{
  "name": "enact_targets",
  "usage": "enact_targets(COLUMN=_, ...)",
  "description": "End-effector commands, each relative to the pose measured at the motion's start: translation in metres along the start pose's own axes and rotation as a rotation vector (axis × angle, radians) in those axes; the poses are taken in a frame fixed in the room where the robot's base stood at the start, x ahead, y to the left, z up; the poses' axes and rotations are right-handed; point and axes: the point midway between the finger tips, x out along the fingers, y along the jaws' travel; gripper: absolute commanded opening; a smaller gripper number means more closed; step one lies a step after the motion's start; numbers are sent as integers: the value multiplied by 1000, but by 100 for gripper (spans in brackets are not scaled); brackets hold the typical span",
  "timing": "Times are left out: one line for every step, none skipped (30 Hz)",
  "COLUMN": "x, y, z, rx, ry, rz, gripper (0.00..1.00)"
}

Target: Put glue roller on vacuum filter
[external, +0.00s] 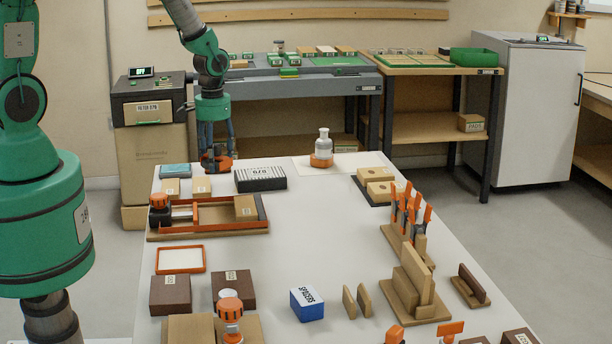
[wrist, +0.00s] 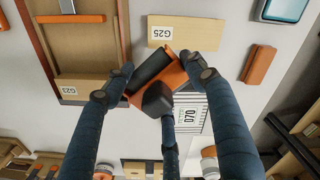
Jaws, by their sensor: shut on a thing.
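My gripper (external: 214,150) is shut on the glue roller (external: 221,163), an orange tool with a black roller, above the far left part of the white table. In the wrist view the glue roller (wrist: 151,69) sits tilted between my dark blue fingers (wrist: 160,80). What I take for the vacuum filter (external: 260,180) is a black-and-white striped block marked 070. It lies flat to the right of my gripper and slightly nearer the camera. In the wrist view the filter (wrist: 194,111) is partly hidden by my fingers and the roller.
An orange-framed wooden tray (external: 217,230) and small wooden blocks (external: 201,186) lie close by on the left. A bottle on an orange base (external: 322,148) stands at the back. Wooden holders (external: 415,290) stand at the right. The table's middle is clear.

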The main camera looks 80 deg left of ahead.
Motion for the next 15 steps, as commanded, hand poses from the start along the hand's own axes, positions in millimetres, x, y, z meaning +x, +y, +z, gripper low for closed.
enact_targets(x=1, y=2, z=-6, rx=0, ry=1, rz=0, gripper=28)
enact_targets(x=1, y=3, z=-10, rx=0, ry=2, rz=1, gripper=28)
enact_targets(x=2, y=4, z=-16, rx=0, ry=2, rz=1, gripper=28)
enact_targets(x=3, y=6, z=-20, rx=0, ry=2, rz=1, gripper=28)
enact_targets(x=3, y=7, z=-26, rx=0, ry=3, rz=1, gripper=28)
enact_targets(x=4, y=9, z=-32, rx=0, ry=2, rz=1, gripper=28)
enact_targets(x=4, y=10, z=-38, rx=0, ry=1, rz=0, gripper=28)
enact_targets(x=5, y=12, z=-44, rx=0, ry=2, rz=1, gripper=28)
enact_targets(x=6, y=14, z=-50, rx=0, ry=2, rz=1, gripper=28)
enact_targets(x=6, y=16, z=-56, rx=0, ry=2, rz=1, gripper=28)
enact_targets(x=7, y=17, z=-61, rx=0, ry=1, rz=0, gripper=28)
enact_targets(x=7, y=19, z=-68, rx=0, ry=2, rz=0, gripper=28)
enact_targets(x=8, y=20, z=-74, rx=0, ry=2, rz=1, gripper=28)
enact_targets(x=8, y=22, z=-79, rx=0, ry=2, rz=1, gripper=28)
enact_targets(x=9, y=24, z=-86, rx=0, ry=3, rz=1, gripper=28)
